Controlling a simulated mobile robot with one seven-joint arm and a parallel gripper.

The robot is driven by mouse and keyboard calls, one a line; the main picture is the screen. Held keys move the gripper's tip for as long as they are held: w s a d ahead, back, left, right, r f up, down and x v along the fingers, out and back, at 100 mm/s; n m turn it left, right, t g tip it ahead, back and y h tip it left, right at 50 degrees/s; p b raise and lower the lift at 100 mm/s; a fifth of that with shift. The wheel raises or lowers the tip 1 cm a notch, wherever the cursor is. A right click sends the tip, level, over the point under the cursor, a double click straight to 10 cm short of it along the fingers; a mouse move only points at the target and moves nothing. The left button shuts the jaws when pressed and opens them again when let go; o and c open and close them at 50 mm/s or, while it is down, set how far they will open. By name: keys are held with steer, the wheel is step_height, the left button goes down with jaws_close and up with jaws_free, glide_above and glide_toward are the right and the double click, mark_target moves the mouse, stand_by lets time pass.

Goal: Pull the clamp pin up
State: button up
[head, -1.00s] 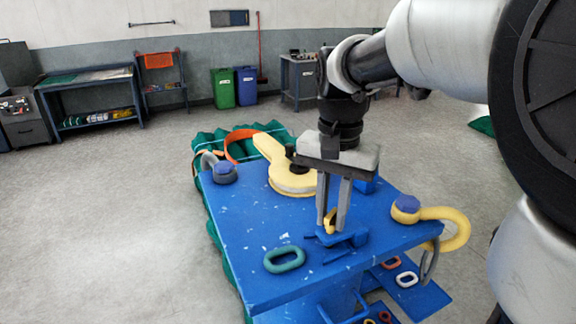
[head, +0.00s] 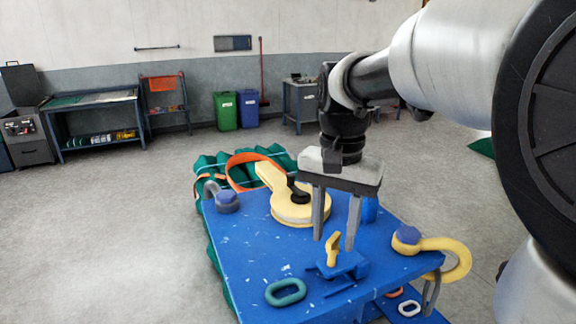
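The clamp pin, a yellow T-shaped handle (head: 333,248), stands upright in a small blue clamp block (head: 350,264) near the front of the blue table (head: 240,262). My gripper (head: 334,244) is open above the block, pointing down. Its two grey fingers are apart, one on each side of the yellow handle in the picture. I see a gap between the handle and each finger. Whether the handle lies exactly between them in depth, I cannot tell.
A yellow hook part (head: 300,208) with a black knob lies behind the gripper. A teal ring (head: 286,292) lies at the table front.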

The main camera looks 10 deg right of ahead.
step_height(320, 180, up, 16)
steer(key=p, duration=0.1)
steer(key=shift+r, duration=0.25)
steer(key=shift+s, duration=0.1)
